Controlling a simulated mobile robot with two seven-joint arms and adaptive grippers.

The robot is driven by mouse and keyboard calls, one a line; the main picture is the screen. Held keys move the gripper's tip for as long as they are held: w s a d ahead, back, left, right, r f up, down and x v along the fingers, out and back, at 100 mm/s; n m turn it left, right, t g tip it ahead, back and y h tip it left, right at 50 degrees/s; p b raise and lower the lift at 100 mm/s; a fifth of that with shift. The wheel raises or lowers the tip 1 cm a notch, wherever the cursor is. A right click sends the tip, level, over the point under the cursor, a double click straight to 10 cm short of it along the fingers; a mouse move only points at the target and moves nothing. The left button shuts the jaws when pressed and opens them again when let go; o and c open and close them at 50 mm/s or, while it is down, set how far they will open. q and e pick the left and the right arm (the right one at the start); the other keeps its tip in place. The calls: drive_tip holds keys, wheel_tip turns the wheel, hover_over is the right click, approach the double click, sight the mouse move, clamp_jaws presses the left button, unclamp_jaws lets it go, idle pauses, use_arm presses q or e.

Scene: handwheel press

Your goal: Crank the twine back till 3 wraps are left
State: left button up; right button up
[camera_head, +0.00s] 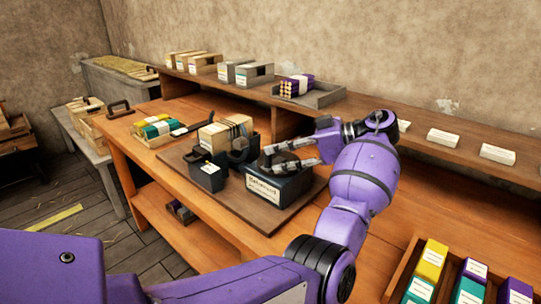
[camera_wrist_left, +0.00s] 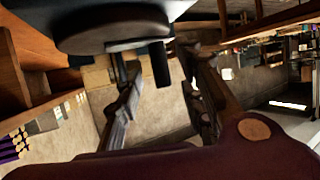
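A dark winding press with a labelled black base (camera_head: 276,187) stands on a brown board on the workbench. A pale wooden block (camera_head: 213,136) and dark round parts sit behind it, and a small black labelled box (camera_head: 206,171) stands to its left. My left gripper (camera_head: 271,157) is just above the base, its two fingers apart. In the left wrist view, a dark round disc (camera_wrist_left: 115,30) with a short black peg (camera_wrist_left: 161,64) shows near the open fingers; the peg appears between them, contact unclear. I cannot make out the twine or its wraps. My right gripper is out of view.
A tray of yellow, green and white packs (camera_head: 157,130) lies left on the bench. A rear shelf (camera_head: 420,143) holds boxes and a grey tray of purple rolls (camera_head: 299,88). A wooden crate of coloured boxes (camera_head: 398,287) is at the front right.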

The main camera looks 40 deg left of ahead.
use_arm(q)
drive_tip(key=v, duration=0.8)
